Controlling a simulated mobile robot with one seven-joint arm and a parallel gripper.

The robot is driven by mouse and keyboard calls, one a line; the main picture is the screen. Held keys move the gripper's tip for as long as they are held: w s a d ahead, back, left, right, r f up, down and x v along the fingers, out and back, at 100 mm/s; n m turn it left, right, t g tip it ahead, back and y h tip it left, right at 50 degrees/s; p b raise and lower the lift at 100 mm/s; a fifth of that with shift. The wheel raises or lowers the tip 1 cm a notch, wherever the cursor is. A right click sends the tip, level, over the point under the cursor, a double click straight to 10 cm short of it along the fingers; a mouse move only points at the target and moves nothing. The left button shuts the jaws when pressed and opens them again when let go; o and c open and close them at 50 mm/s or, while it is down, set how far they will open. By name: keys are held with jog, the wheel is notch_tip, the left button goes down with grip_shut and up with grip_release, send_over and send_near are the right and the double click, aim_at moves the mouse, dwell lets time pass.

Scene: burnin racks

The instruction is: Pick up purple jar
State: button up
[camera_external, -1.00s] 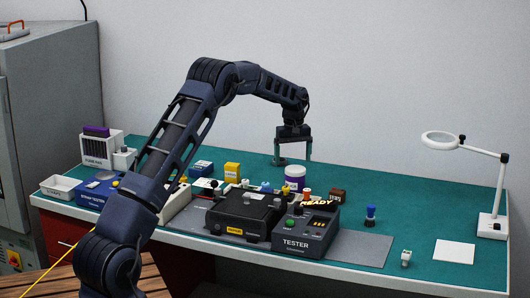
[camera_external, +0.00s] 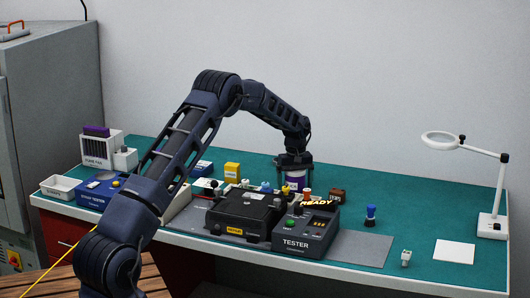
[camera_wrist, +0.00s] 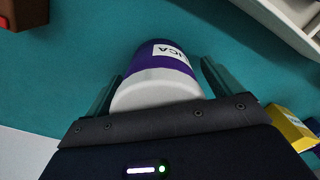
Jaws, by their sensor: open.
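The purple jar (camera_external: 294,183) stands on the green bench mat behind the tester, with a white lid and a white label. In the wrist view the jar (camera_wrist: 165,62) lies between the two fingers, lid toward the palm. My gripper (camera_external: 294,172) is lowered over the jar from above, one finger on each side. In the wrist view my gripper (camera_wrist: 160,85) is open, with a visible gap between the right finger and the jar. The left finger is close to the jar; whether it touches is not clear.
The tester (camera_external: 306,232) and a black box (camera_external: 243,212) stand in front of the jar. A brown block (camera_external: 337,195) is to its right and a yellow box (camera_external: 232,171) to its left. A magnifier lamp (camera_external: 492,224) stands at the far right. The mat behind the jar is clear.

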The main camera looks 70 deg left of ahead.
jog(key=c, duration=1.2)
jog(key=shift+o, duration=0.2)
jog(key=shift+r, duration=0.15)
